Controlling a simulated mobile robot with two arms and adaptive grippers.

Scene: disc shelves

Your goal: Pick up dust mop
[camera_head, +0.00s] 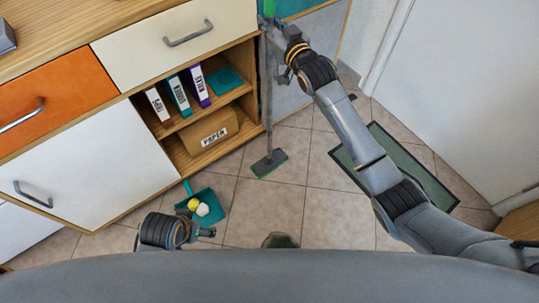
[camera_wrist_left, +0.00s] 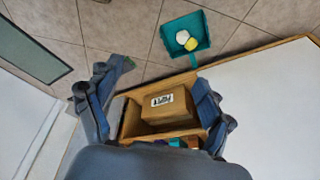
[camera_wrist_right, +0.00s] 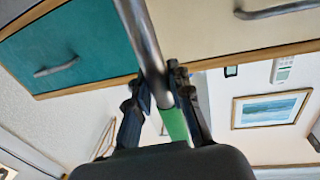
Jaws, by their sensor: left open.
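The dust mop (camera_head: 267,120) stands about upright beside the shelf unit, with a grey pole and a flat dark head (camera_head: 270,163) at floor level. Whether the head touches the floor I cannot tell. My right gripper (camera_head: 268,24) is at the top of the pole. In the right wrist view its fingertips (camera_wrist_right: 163,80) close around the grey pole (camera_wrist_right: 143,40), next to a green grip section (camera_wrist_right: 174,124). My left gripper (camera_head: 205,233) is low at the front; in the left wrist view it is open and empty (camera_wrist_left: 150,100).
A teal dustpan (camera_head: 214,212) with a yellow and a white ball lies on the tiled floor near my left gripper. The open shelf holds binders (camera_head: 178,95) and a paper box (camera_head: 209,132). A green mat (camera_head: 420,165) lies at right. Tiles between are clear.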

